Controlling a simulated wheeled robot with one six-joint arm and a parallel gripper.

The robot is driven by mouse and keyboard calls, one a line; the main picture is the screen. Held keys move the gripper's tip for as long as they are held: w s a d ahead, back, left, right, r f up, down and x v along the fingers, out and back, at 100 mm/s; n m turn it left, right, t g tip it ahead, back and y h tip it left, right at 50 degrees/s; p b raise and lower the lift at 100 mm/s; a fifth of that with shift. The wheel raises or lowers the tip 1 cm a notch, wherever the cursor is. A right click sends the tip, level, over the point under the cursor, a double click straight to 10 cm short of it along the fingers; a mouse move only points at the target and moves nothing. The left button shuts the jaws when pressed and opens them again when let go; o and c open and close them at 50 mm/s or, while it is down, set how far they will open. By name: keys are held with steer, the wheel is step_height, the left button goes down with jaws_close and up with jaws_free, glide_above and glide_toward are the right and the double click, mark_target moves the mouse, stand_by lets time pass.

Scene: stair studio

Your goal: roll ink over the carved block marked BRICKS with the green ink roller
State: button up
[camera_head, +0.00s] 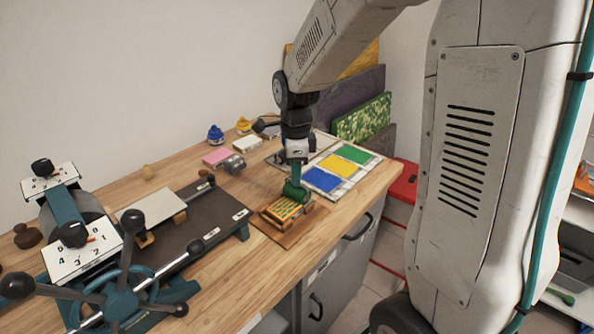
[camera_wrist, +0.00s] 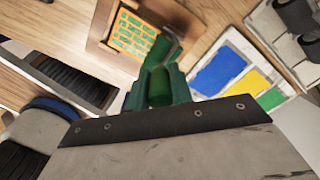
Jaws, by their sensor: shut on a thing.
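My gripper (camera_head: 297,168) is shut on the green ink roller (camera_head: 293,190) and points down over the bench. In the wrist view the roller's green handle (camera_wrist: 160,86) is between my gripper's teal fingers (camera_wrist: 161,88). The roller's drum is at the near edge of the carved block (camera_wrist: 137,32); I cannot tell whether it touches.
An ink slab (camera_head: 346,183) with blue, yellow and green patches lies right of the block. A press (camera_head: 112,285) with dark-knobbed handles fills the left, its dark bed (camera_head: 185,225) near the tray. Small pink (camera_head: 217,156) and grey blocks lie behind. The bench's front edge is close.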

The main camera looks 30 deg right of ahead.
steer(key=s+a, duration=0.2)
steer(key=a, duration=0.5)
steer(key=shift+s+a, duration=0.3)
steer(key=shift+a, duration=0.05)
stand_by(0.9)
steer(key=shift+r, duration=0.1)
step_height(320, 180, up, 7)
stand_by(0.7)
stand_by(0.4)
